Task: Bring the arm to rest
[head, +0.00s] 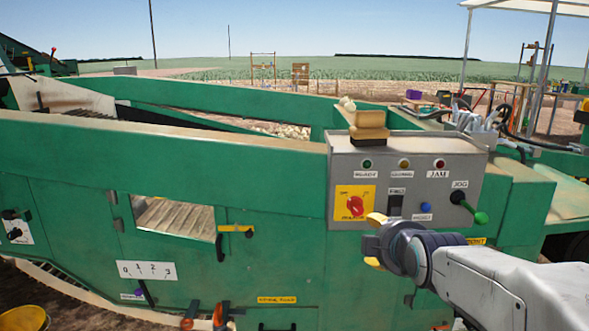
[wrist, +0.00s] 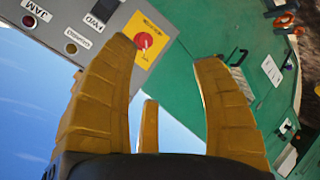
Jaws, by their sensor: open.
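My arm reaches in from the lower right of the head view, in front of a green machine (head: 270,190). My gripper (head: 372,240) is just below the grey control box (head: 405,165), near its red switch on a yellow plate (head: 354,204). In the wrist view my gripper (wrist: 165,75) has its yellow fingers spread apart with nothing between them. The wrist picture is strongly tilted. I cannot tell from the head view whether the fingers touch the box.
The box has a JOG lever with a green knob (head: 480,217), a blue button (head: 426,207) and several lamps. A tan block (head: 369,125) sits on top. A yellow bucket (head: 24,318) stands at the lower left. Open air lies above the machine.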

